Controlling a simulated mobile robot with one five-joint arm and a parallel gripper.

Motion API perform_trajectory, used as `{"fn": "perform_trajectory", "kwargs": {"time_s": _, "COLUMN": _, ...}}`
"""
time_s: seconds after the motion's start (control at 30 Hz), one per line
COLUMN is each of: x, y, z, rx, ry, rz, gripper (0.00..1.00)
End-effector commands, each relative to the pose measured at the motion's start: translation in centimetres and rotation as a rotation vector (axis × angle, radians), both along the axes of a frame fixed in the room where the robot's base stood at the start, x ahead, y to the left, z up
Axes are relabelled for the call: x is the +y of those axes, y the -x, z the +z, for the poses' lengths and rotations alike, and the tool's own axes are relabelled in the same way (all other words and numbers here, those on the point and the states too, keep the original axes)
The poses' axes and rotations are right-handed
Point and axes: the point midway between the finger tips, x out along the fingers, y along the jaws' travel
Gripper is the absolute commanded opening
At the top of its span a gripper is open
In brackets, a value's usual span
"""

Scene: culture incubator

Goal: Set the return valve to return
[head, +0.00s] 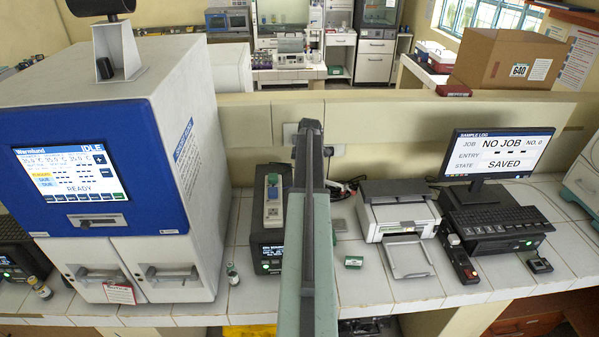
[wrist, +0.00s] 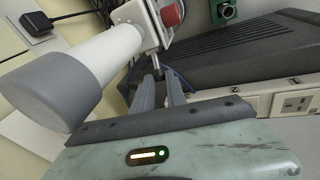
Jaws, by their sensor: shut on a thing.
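In the wrist view, what looks like the return valve is a pale metal fitting (wrist: 150,22) with a red part (wrist: 172,14) at the top middle. A thin metal lever (wrist: 156,62) extends from it down to the fingers. My gripper (wrist: 160,78) has its two dark fingers closed around the end of this lever. The valve's markings cannot be read. In the head view my own arm covers the middle, and neither the valve nor the gripper tips can be made out.
A thick white cylinder with a grey end (wrist: 55,97) stands close left of my gripper. A dark ribbed box (wrist: 235,55) lies behind it, beside a wall socket (wrist: 292,104). The head view shows a blue-fronted incubator (head: 165,225), a printer (head: 400,212) and a monitor (head: 497,152).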

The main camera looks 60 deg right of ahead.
Motion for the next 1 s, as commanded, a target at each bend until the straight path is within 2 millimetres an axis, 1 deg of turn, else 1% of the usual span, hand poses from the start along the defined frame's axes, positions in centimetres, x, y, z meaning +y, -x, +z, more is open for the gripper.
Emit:
{"fn": "perform_trajectory", "kwargs": {"time_s": 0.03, "x": -0.23, "y": -0.03, "z": 0.09, "rx": -0.005, "ry": 0.004, "rz": -0.002, "gripper": 0.00}}
{"fn": "perform_trajectory", "kwargs": {"time_s": 0.73, "x": -0.29, "y": 0.01, "z": 0.15, "rx": -0.011, "ry": 0.000, "rz": -0.004, "gripper": 0.00}}
{"fn": "perform_trajectory", "kwargs": {"time_s": 0.77, "x": -0.28, "y": 0.01, "z": 0.15, "rx": -0.011, "ry": 0.000, "rz": -0.004, "gripper": 0.25}}
{"fn": "perform_trajectory", "kwargs": {"time_s": 0.8, "x": -0.27, "y": 0.01, "z": 0.15, "rx": -0.010, "ry": 0.000, "rz": -0.003, "gripper": 0.36}}
{"fn": "perform_trajectory", "kwargs": {"time_s": 0.83, "x": -0.26, "y": 0.02, "z": 0.14, "rx": -0.010, "ry": 0.000, "rz": -0.003, "gripper": 0.39}}
{"fn": "perform_trajectory", "kwargs": {"time_s": 1.0, "x": -0.18, "y": 0.05, "z": 0.11, "rx": -0.009, "ry": -0.002, "rz": -0.002, "gripper": 0.39}}
